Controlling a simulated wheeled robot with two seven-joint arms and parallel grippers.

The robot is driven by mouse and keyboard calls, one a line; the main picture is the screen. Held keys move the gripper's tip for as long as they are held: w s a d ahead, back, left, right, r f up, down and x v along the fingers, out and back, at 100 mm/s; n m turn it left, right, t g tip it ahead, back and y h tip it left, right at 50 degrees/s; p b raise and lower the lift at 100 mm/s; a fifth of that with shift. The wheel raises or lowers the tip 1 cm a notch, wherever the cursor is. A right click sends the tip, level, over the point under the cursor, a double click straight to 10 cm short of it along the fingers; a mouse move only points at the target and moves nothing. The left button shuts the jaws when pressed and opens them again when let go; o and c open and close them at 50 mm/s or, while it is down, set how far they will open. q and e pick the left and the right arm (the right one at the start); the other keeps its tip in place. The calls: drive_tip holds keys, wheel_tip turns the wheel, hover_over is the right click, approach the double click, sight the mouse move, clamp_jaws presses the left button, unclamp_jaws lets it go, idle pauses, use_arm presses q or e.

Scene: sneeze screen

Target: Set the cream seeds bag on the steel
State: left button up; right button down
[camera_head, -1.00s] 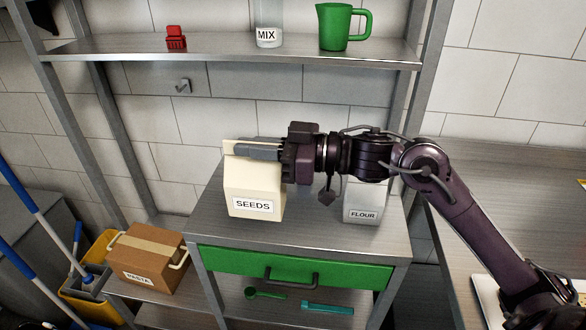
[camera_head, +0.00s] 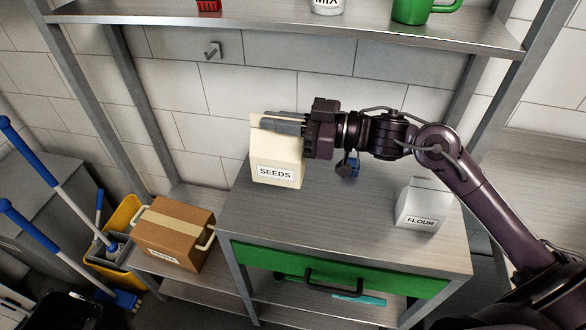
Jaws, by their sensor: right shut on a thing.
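The cream seeds bag (camera_head: 272,150) is upright, its SEEDS label facing me. My right gripper (camera_head: 284,123) reaches in from the right and is shut on the top of the bag. The bag shows over the back left part of the steel top (camera_head: 345,225) of the unit with the green drawer. I cannot tell whether its base touches the steel or hangs just above it. My left gripper is not in view.
A white flour bag (camera_head: 423,205) stands at the right of the steel top, under my right arm. The middle and front are bare. A cardboard box (camera_head: 175,232) sits lower left. A shelf (camera_head: 290,27) above holds a green jug (camera_head: 412,10).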

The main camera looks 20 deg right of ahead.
sight(281, 175)
wheel_tip(281, 175, down, 14)
drive_tip(key=shift+r+p, duration=0.15)
drive_tip(key=shift+p, duration=0.6)
drive_tip(key=c, duration=2)
unclamp_jaws()
drive_tip(key=shift+f, duration=0.2)
drive_tip(key=o, duration=0.4)
